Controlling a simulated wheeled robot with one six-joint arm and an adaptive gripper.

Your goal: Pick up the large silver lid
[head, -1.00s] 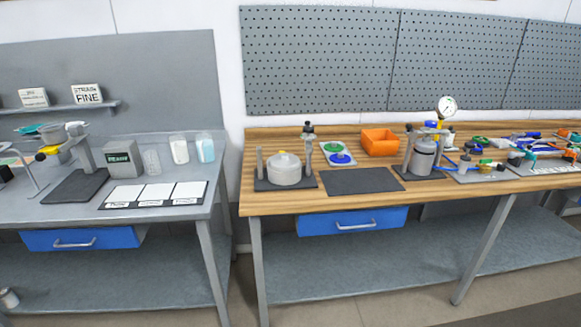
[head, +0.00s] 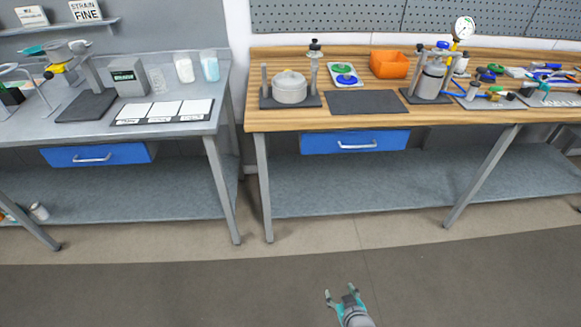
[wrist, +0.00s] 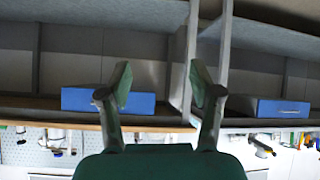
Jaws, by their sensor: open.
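A wide silver-grey round vessel with a lid-like top (head: 290,87) sits on a dark base between two posts, at the left of the wooden bench in the head view. I cannot tell whether this top is the large silver lid. A taller silver canister (head: 432,80) with a gauge stands further right. My gripper (head: 340,291) is low at the bottom of the head view, over the floor, far in front of the bench and touching nothing. In the wrist view my gripper (wrist: 160,86) has its two fingers apart with nothing between them.
The wooden bench (head: 275,120) holds a dark mat (head: 365,102), an orange bin (head: 389,64), and several tools at right. A grey bench (head: 190,125) stands at left with white cards and jars. Blue drawers (head: 355,141) hang below. The floor in front is clear.

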